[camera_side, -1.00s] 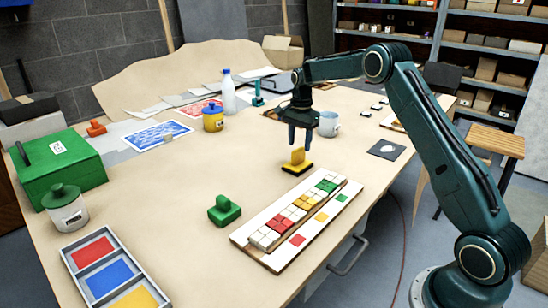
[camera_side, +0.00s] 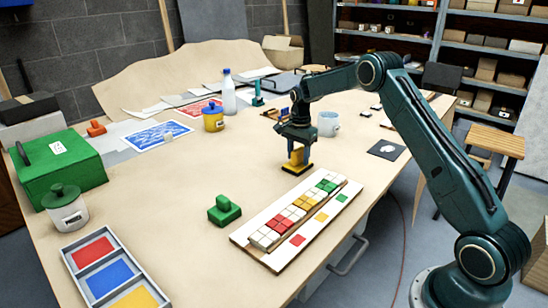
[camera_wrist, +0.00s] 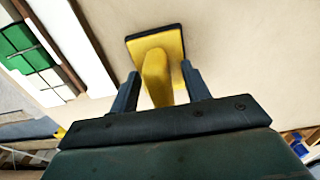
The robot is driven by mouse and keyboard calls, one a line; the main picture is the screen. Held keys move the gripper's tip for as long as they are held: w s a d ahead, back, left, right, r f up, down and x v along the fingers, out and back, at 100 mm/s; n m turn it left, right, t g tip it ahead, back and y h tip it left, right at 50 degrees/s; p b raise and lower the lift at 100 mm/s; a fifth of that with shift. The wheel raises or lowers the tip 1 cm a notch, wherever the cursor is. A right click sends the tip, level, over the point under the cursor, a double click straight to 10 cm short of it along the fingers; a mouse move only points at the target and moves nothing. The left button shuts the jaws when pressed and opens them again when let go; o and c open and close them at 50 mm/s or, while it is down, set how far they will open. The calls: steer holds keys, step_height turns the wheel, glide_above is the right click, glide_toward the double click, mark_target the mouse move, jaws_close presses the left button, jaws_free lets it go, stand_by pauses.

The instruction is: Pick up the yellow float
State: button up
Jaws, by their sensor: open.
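The yellow float (camera_side: 292,168) stands on the table, its flat dark-edged base down and its handle up. In the side view my gripper (camera_side: 297,158) is low over it, pointing down, and partly hides the handle. In the wrist view the float (camera_wrist: 156,70) lies just ahead of my gripper (camera_wrist: 160,85). The two fingers are open, one on each side of the yellow handle. A gap shows between the handle and the fingers, at least on the right side.
The tile panel (camera_side: 290,222) lies close in front of the float. A green float (camera_side: 224,211) stands to the left. A grey mug (camera_side: 328,124) stands behind to the right. A yellow pot (camera_side: 213,120) and white bottle (camera_side: 228,95) stand further back. The table left of the float is clear.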

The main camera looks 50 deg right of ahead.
mark_target(299, 149)
stand_by(0.3)
jaws_close()
steer(key=shift+r, duration=0.1)
step_height(299, 149, up, 20)
stand_by(0.9)
stand_by(0.5)
steer(key=c, duration=0.9)
jaws_free()
steer(key=shift+c, duration=0.4)
